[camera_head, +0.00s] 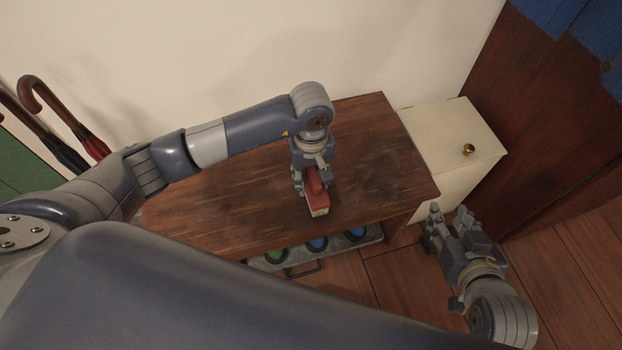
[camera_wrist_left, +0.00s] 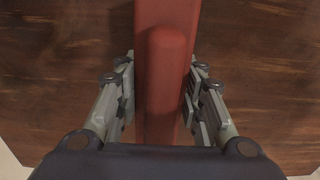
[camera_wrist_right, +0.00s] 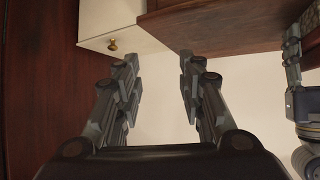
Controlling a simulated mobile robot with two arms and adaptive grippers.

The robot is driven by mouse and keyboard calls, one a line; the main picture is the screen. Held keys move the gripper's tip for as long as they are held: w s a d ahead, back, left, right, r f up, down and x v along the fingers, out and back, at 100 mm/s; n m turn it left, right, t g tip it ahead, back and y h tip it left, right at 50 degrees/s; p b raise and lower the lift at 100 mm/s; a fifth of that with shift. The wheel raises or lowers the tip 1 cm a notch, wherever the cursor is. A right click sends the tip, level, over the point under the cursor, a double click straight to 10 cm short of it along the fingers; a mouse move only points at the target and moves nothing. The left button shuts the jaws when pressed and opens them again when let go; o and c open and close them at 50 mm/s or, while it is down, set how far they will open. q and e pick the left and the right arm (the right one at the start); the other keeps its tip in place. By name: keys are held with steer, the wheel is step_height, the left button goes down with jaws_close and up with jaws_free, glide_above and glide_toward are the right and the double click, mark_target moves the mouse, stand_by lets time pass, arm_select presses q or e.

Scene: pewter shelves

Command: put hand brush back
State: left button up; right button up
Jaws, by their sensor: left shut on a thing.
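The hand brush (camera_head: 317,203) is red with a pale strip at its near lower edge. It is at the wooden bench top (camera_head: 230,205), near the front edge. My left gripper (camera_head: 312,185) points down and is shut on the brush. In the left wrist view the red brush (camera_wrist_left: 165,85) runs between the two fingers (camera_wrist_left: 160,100), with the wood close behind it. I cannot tell whether the brush touches the wood. My right gripper (camera_head: 450,220) is open and empty, out to the right of the bench; its spread fingers show in the right wrist view (camera_wrist_right: 160,90).
A cream cabinet (camera_head: 440,125) with a brass knob (camera_head: 468,150) stands right of the bench. A grey rack (camera_head: 345,244) with green and blue round items is under the bench front. Umbrellas (camera_head: 50,125) stand at the left. The bench top is otherwise clear.

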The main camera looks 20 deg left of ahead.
arm_select(q)
steer(key=shift+f, duration=0.2)
arm_select(e)
steer(key=shift+w+a+r, duration=0.1)
steer(key=shift+w+r, duration=0.15)
steer(key=shift+r, duration=0.05)
steer(key=shift+t, duration=0.3)
arm_select(q)
steer(key=shift+f, duration=0.15)
arm_select(e)
steer(key=shift+w+a+r, duration=0.15)
steer(key=shift+w+r, duration=0.1)
steer(key=shift+r, duration=0.05)
arm_select(q)
steer(key=o, duration=1.1)
arm_select(e)
steer(key=shift+r, duration=0.1)
